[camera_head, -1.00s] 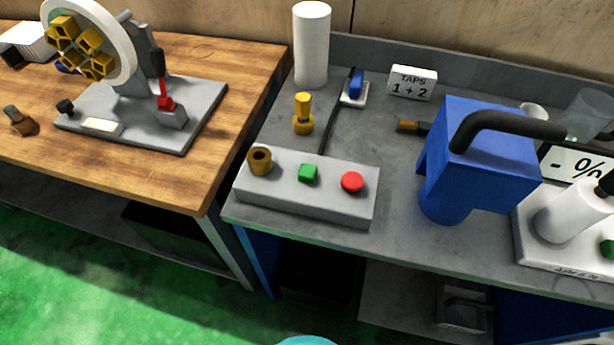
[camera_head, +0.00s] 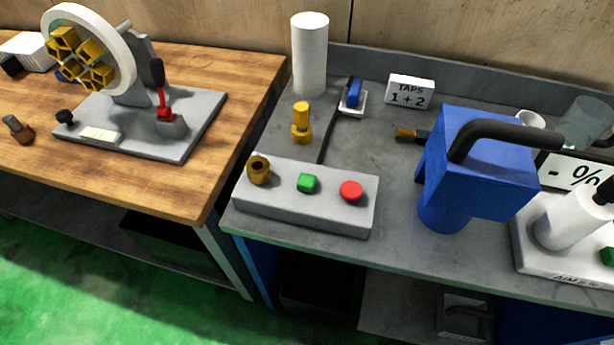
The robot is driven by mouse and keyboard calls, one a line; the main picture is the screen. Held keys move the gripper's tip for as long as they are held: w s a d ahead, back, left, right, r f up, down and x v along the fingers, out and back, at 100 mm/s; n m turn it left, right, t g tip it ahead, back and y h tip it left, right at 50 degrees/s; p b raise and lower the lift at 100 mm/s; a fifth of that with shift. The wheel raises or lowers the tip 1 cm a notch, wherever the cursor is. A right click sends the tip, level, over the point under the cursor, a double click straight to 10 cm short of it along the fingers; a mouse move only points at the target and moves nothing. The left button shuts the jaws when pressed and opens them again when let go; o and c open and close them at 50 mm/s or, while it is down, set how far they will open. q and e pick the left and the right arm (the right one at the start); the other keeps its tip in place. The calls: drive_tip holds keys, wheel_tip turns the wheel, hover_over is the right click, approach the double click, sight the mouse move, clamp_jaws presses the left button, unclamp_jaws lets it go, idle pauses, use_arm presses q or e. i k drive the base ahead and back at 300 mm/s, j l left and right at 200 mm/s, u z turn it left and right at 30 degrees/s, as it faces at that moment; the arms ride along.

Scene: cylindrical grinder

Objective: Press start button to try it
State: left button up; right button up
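A grey control box (camera_head: 303,208) lies near the front left of the grey bench. On its top, from left to right, are a brass ring-shaped socket (camera_head: 259,169), a green square button (camera_head: 307,183) and a red round button (camera_head: 351,191). A yellow key-like piece (camera_head: 302,122) stands on the bench just behind the box, apart from the brass socket. Neither of my grippers shows in the head view.
A blue jug-like container (camera_head: 478,165) with a black handle stands right of the box. A white cylinder (camera_head: 310,54), a blue switch (camera_head: 353,93) and a "TAPS 1 + 2" sign (camera_head: 410,92) are behind. A wooden table (camera_head: 205,150) bears a wheel device (camera_head: 92,50).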

sight(306, 182)
drive_tip(key=j+z, duration=0.3)
drive_tip(key=j, duration=0.75)
drive_tip(key=j+z, duration=0.35)
drive_tip(key=j, duration=0.65)
drive_tip(key=k, duration=0.05)
